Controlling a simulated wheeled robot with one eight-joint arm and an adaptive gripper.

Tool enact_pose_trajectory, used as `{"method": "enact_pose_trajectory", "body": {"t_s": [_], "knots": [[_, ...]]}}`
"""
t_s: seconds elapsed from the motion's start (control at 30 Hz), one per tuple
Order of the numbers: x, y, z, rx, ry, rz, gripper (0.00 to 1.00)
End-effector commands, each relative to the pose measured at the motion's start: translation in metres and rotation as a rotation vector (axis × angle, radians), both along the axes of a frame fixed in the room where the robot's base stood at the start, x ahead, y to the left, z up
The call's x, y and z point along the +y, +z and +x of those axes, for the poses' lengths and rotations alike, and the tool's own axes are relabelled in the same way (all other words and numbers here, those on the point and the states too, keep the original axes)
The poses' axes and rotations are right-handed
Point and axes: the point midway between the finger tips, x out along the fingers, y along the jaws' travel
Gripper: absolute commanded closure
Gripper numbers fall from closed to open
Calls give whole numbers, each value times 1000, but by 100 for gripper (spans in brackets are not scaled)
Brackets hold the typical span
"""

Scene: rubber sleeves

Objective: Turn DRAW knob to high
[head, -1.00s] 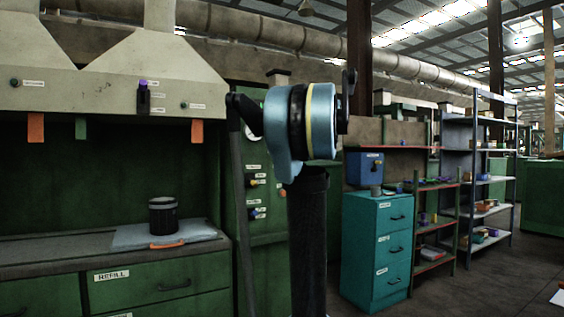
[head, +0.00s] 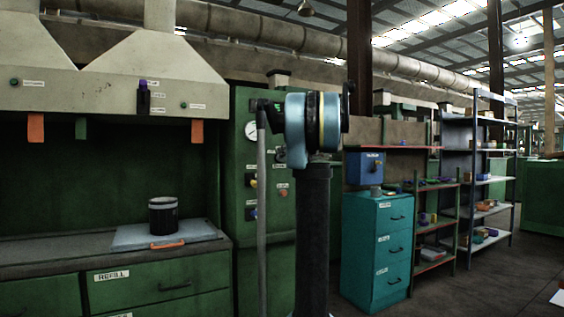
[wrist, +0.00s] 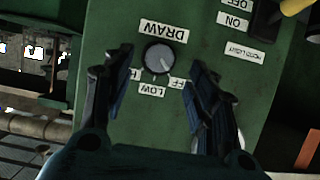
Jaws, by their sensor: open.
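The DRAW knob (wrist: 159,57) is a round grey dial on a green panel, seen upside down in the wrist view. Its light mark appears to point towards the partly hidden OFF label (wrist: 180,83). The LOW label (wrist: 152,90) is beside it, and only the start of another label (wrist: 136,73), an H, shows at the left finger. My gripper (wrist: 157,70) is open, with one dark finger on each side of the knob. Gaps show between the fingers and the knob. I cannot pick out the knob in the head view.
In the head view, the green cabinet (head: 243,205) with a gauge stands behind my arm. A teal drawer unit (head: 375,245) is to the right, and a workbench (head: 60,256) is to the left.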

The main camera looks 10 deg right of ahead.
Motion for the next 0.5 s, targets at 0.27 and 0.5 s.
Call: {"method": "enact_pose_trajectory", "body": {"t_s": [0.27, 0.5], "knots": [[11, -16, 37, 0, 2, 1, 48], [13, -21, 49, 0, 0, 1, 48]]}}
